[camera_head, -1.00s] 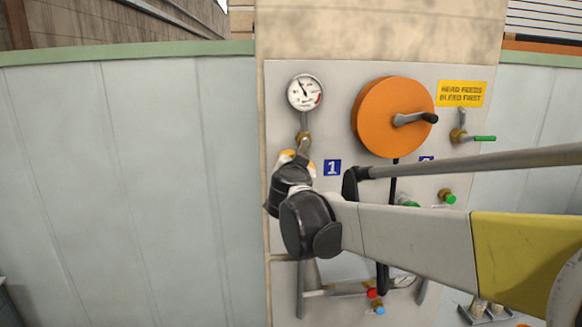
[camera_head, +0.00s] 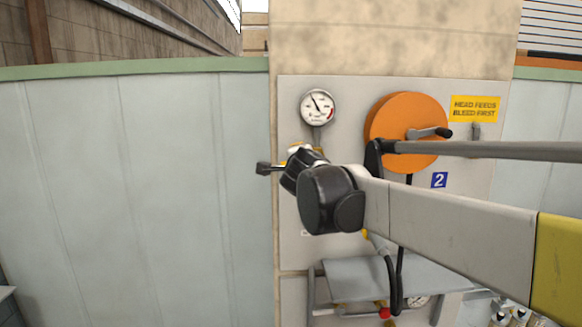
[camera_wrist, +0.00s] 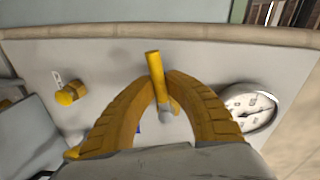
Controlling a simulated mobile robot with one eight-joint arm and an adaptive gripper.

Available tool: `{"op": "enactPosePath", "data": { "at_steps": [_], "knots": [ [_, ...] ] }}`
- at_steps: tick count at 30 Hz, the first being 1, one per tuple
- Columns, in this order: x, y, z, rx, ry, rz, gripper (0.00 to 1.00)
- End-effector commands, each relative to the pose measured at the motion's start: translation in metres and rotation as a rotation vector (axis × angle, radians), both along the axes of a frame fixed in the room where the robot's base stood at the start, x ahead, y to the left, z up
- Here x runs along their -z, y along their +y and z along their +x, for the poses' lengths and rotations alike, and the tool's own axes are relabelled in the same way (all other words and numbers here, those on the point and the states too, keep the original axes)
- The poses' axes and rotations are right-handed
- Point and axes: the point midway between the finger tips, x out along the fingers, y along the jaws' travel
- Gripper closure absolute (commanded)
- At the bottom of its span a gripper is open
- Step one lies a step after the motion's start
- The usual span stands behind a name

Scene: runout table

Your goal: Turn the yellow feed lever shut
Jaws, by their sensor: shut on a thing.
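The yellow feed lever (camera_wrist: 155,68) shows in the wrist view as a short yellow bar between my fingertips. It points toward the panel's near edge at the top of that picture. My gripper (camera_wrist: 161,88) is shut on it, with one ridged yellow-brown finger on each side. A grey metal part shows at the lever's lower end. In the head view my dark wrist joints hide the valve and most of the gripper, below the white gauge (camera_head: 317,107). The gauge also shows in the wrist view (camera_wrist: 246,108), right of the lever.
A yellow sign (camera_head: 475,108) and a blue "2" plate (camera_head: 439,180) are further right. Another yellow fitting (camera_wrist: 71,93) lies left in the wrist view. A grey shelf (camera_head: 350,277) is below.

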Motion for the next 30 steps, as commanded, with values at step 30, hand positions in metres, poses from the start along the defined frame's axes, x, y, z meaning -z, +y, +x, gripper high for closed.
{"op": "enactPosePath", "data": {
  "at_steps": [30],
  "knots": [
    [-0.0106,0.0002,-0.0001,-0.001,0.000,0.203,0.73]
  ]
}}
